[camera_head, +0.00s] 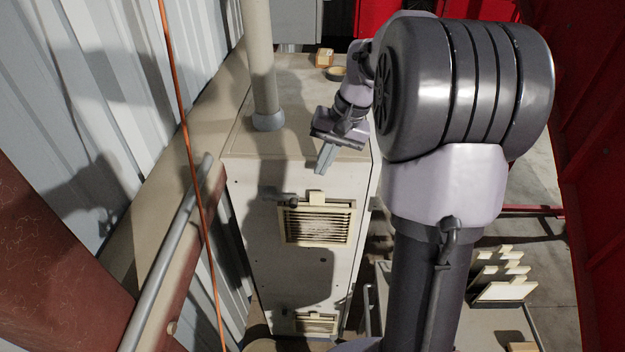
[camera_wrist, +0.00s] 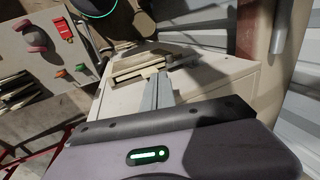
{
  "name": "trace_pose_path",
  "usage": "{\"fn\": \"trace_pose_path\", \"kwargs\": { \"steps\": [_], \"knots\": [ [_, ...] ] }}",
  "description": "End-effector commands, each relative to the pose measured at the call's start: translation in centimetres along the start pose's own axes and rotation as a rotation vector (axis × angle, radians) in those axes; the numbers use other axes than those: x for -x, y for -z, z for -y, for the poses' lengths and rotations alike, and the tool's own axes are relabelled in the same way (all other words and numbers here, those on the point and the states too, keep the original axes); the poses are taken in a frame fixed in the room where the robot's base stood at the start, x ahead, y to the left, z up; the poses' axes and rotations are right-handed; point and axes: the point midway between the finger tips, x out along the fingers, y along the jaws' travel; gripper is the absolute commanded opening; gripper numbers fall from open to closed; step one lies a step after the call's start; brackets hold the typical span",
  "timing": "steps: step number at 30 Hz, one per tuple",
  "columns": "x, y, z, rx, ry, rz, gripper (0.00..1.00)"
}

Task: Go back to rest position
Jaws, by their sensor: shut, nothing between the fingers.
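My gripper (camera_head: 325,157) hangs over the front top edge of a pale cabinet (camera_head: 250,200) in the head view, with its fingers together and pointing down. In the wrist view my gripper's fingers (camera_wrist: 158,92) are closed and nothing shows between them. Beyond them in that view is the cabinet (camera_wrist: 225,80) with its vented face. The large dark and lilac arm in the head view is mine and hides part of the background.
An upright pipe (camera_head: 260,60) rises from the cabinet top. A small box (camera_head: 324,57) sits at its back. An orange cable (camera_head: 190,150) hangs at the left by a corrugated wall (camera_head: 100,60). A red wall (camera_head: 600,200) bounds the right. A wooden rack (camera_head: 500,290) stands lower right.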

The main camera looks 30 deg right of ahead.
Motion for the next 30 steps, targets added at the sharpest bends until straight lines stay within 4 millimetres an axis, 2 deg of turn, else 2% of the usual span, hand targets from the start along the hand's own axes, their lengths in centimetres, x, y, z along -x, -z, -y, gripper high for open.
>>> {"fn": "trace_pose_path", "kwargs": {
  "steps": [3,7,9,11,14,15,17,18,22,24,27,30],
  "knots": [
    [1.4,0.0,-0.3,-0.002,0.000,0.000,0.00],
    [1.8,0.0,-0.3,-0.001,0.000,0.000,0.00],
    [1.2,-0.5,-0.1,0.005,-0.002,-0.006,0.00],
    [-0.4,-1.9,0.5,0.022,-0.007,-0.020,0.00],
    [-5.0,-6.7,1.9,0.070,-0.019,-0.071,0.00],
    [-7.3,-9.2,2.3,0.093,-0.022,-0.097,0.00],
    [-10.5,-13.1,2.5,0.126,-0.020,-0.137,0.00],
    [-12.8,-15.6,2.3,0.148,-0.015,-0.164,0.00],
    [-20.0,-22.9,0.7,0.208,0.018,-0.243,0.00],
    [-23.1,-25.8,-0.5,0.232,0.041,-0.275,0.00],
    [-26.1,-28.4,-1.8,0.254,0.067,-0.306,0.00],
    [-27.1,-29.5,-2.3,0.263,0.080,-0.320,0.00]
  ]
}}
